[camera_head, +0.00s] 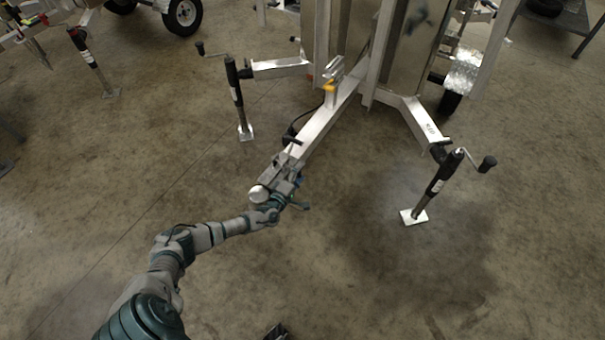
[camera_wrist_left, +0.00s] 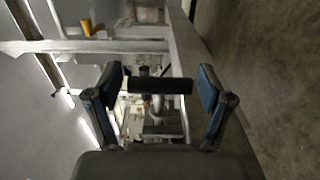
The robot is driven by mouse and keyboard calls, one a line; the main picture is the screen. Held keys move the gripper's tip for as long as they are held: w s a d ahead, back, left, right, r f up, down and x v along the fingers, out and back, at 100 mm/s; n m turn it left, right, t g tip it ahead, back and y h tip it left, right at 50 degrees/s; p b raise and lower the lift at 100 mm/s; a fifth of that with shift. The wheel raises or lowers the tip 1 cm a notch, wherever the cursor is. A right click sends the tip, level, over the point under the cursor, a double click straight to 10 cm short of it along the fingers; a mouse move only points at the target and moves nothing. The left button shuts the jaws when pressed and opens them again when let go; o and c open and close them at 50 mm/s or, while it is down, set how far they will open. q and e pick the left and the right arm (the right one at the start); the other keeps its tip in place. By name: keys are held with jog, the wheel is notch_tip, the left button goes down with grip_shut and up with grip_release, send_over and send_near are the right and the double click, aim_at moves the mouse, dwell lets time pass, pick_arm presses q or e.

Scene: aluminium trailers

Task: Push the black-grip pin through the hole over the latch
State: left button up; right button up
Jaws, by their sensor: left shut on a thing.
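My left gripper (camera_head: 291,160) is at the front end of the trailer's aluminium tongue (camera_head: 322,122). In the left wrist view, the black grip of the pin (camera_wrist_left: 160,87) lies crosswise between the two blue-padded fingers of the left gripper (camera_wrist_left: 160,80), which are shut on its ends. The black grip also shows in the head view (camera_head: 291,140), just beyond the gripper. The pin's shaft, the hole and the latch are not clear behind the gripper and grip.
Crank jacks stand left (camera_head: 238,95) and right (camera_head: 439,185) of the tongue, with crank handles sticking out. A yellow-orange part (camera_head: 329,87) sits farther back on the tongue.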

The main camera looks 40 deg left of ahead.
pick_arm(q)
jog(key=shift+s+a, duration=0.2)
jog(key=shift+a, duration=0.55)
jog(key=o, duration=1.1)
jog(key=shift+s, duration=0.1)
jog(key=v, duration=1.1)
jog(key=shift+s, duration=0.35)
jog(key=shift+f, duration=0.1)
